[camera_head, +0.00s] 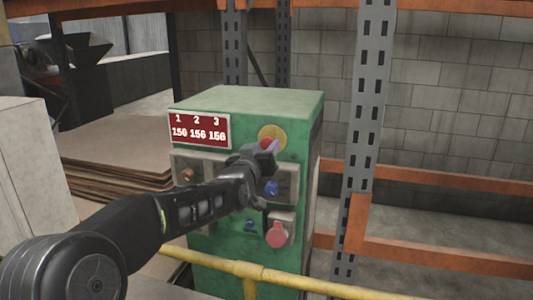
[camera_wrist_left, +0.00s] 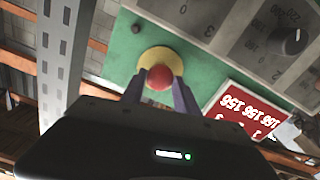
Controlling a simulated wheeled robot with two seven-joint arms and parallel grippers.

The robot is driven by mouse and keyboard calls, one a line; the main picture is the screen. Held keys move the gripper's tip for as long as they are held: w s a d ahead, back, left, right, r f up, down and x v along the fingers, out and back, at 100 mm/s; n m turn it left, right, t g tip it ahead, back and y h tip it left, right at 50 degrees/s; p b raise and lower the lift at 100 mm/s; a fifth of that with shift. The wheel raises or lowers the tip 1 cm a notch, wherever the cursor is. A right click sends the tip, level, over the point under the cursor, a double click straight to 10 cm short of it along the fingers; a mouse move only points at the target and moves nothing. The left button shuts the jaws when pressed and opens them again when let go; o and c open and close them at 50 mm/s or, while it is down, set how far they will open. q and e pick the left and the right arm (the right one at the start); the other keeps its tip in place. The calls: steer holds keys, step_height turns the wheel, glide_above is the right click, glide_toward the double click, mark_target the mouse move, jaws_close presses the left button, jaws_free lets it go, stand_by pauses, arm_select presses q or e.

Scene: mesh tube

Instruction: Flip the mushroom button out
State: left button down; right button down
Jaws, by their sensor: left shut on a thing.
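The red mushroom button (camera_head: 266,143) sits on a round yellow plate (camera_head: 272,133) on the front of the green control box (camera_head: 255,105). My left gripper (camera_head: 271,147) reaches in from the left and its fingertips are at the button, covering part of it. In the left wrist view the red button (camera_wrist_left: 159,79) shows between the two fingers of my left gripper (camera_wrist_left: 160,85), in front of the yellow plate (camera_wrist_left: 164,58). The fingers are shut on the button from both sides. My right gripper is not in view.
A red display (camera_head: 199,130), a blue knob (camera_head: 271,188) and a red round socket (camera_head: 277,234) are on the box front. A yellow rail (camera_head: 270,272) runs before it. A grey perforated post (camera_head: 365,120) stands to the right, with orange beams (camera_head: 440,262).

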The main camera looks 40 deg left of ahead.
arm_select(q)
steer(key=shift+f, duration=0.1)
steer(key=c, duration=0.9)
jaws_free()
steer(key=shift+s, duration=0.15)
steer(key=shift+s, duration=0.1)
steer(key=b+v, duration=0.2)
steer(key=v, duration=0.5)
steer(key=shift+s+d, duration=0.2)
steer(key=shift+s, duration=0.1)
